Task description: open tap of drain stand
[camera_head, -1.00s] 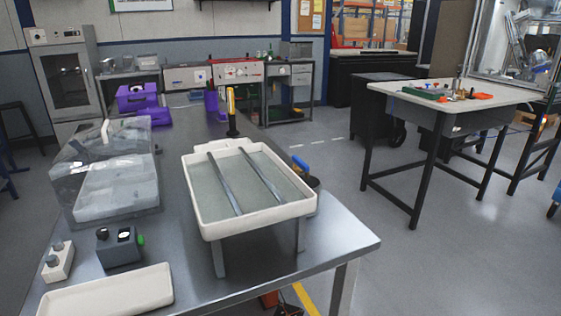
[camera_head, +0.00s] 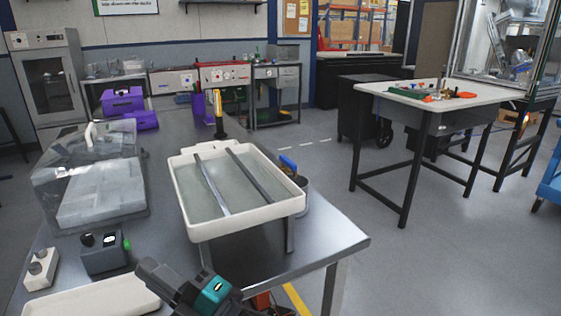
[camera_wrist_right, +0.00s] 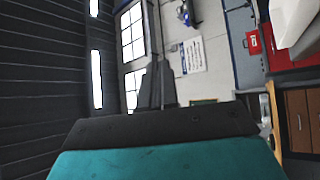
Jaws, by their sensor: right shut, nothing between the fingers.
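The drain stand is a white tray (camera_head: 187,228) on grey legs with two dark bars across it, standing on the metal bench. Its tap shows as a blue handle (camera_head: 288,162) at the tray's right side; the tap body is mostly hidden behind the rim. A grey cup (camera_head: 303,193) is under the tap. My right gripper (camera_head: 160,277), dark with a teal band, is at the bottom, in front of the stand and well apart from the tap. In the right wrist view its fingers (camera_wrist_right: 156,85) are together and empty. My left gripper is not in view.
A clear-covered box (camera_head: 95,195), a grey device with a green knob (camera_head: 104,254) and a shallow white tray (camera_head: 95,299) are on the left of the bench. A yellow-and-black tool (camera_head: 219,115) stands behind the stand. The bench's right edge is close to the cup.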

